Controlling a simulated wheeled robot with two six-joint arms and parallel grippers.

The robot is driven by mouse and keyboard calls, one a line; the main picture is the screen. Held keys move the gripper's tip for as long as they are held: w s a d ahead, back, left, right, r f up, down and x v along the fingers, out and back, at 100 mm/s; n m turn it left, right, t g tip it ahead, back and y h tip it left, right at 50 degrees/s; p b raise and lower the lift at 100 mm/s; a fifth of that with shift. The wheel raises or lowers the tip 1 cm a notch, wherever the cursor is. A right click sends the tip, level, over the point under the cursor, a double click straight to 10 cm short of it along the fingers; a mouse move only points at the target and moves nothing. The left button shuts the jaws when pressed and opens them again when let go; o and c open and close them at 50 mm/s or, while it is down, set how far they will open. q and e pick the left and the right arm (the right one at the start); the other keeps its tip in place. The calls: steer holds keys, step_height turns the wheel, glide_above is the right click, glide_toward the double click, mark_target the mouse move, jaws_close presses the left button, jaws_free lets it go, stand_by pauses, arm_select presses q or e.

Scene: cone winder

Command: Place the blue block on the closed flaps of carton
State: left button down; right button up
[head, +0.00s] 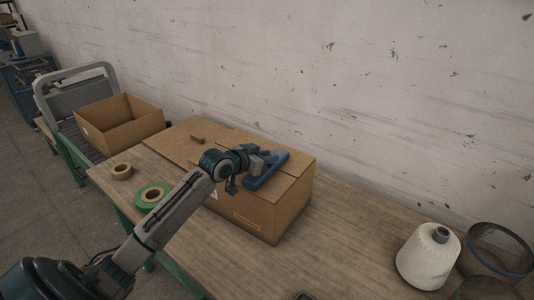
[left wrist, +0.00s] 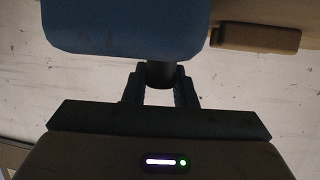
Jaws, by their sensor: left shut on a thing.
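The brown carton (head: 285,212) stands on the wooden table with its top flaps lying flat, closed as far as I can see. The blue block (head: 267,171) is over the right part of the carton's top, at the flaps or very close above them; I cannot tell if it touches. It fills the upper left of the left wrist view (left wrist: 125,28). My left gripper (head: 257,163) is shut on a dark round stem of the block, seen between the fingers in the left wrist view (left wrist: 160,85). My right gripper is not in view.
A small brown piece (head: 197,139) lies on the brown top left of the block. A green tape roll (head: 145,196) and a brown tape roll (head: 121,172) lie at left. An open carton (head: 120,135) stands on a conveyor. A white yarn cone (head: 428,258) stands at right.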

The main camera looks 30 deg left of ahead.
arm_select(q)
steer(key=shift+w, duration=0.1)
steer(key=c, duration=1.5)
jaws_free()
steer(key=shift+f, duration=0.15)
steer(key=shift+c, duration=0.2)
steer(key=o, duration=0.4)
steer(key=shift+c, duration=0.2)
